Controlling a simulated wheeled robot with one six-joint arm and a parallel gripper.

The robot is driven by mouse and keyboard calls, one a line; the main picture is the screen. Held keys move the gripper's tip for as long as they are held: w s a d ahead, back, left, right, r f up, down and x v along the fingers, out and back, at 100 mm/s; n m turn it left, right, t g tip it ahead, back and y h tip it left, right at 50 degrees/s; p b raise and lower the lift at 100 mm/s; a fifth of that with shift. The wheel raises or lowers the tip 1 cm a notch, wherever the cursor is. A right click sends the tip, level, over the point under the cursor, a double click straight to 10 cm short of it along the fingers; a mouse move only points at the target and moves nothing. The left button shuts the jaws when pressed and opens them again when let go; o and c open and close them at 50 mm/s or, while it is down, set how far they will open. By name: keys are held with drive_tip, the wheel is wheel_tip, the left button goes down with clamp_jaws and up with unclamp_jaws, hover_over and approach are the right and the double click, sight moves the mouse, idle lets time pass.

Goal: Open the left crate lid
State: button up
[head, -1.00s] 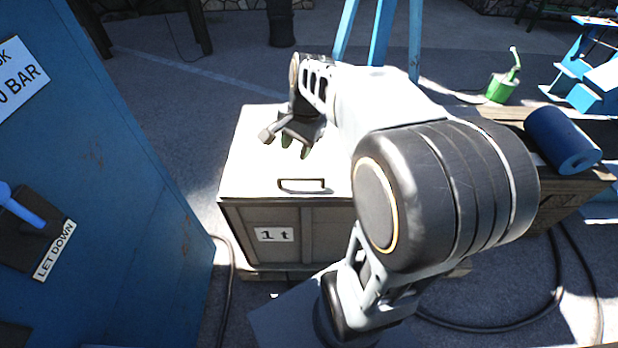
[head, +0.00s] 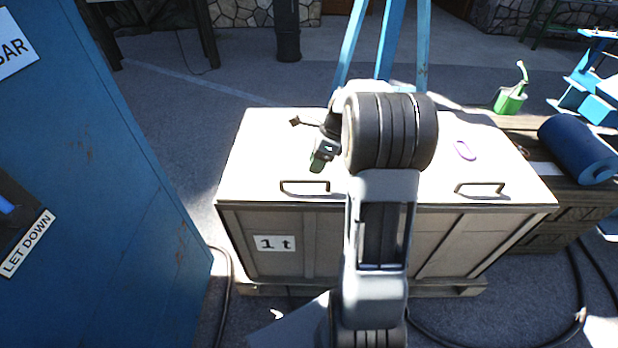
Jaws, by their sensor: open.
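The crate (head: 325,240) is a pale box with a "1 t" label, standing on a pallet in the middle of the head view. Its left lid (head: 262,150) lies flat and closed, with a dark bar handle (head: 305,187) near the front edge. A second bar handle (head: 481,189) sits at the front of the right part of the top. My gripper (head: 318,162) is above the left lid, behind and slightly right of the left handle, apart from it. It is open and empty. My arm hides the middle of the crate.
A blue cabinet (head: 100,150) with a "LET DOWN" sign stands close on the left. A purple ring (head: 464,150) lies on the right top. A blue roll (head: 578,150) and a green oil can (head: 511,98) are on the right. Blue legs (head: 386,45) stand behind the crate.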

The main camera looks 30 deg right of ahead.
drive_tip(key=shift+b+x, duration=0.35)
drive_tip(key=shift+x, duration=2.1)
drive_tip(key=shift+c, duration=0.4)
clamp_jaws()
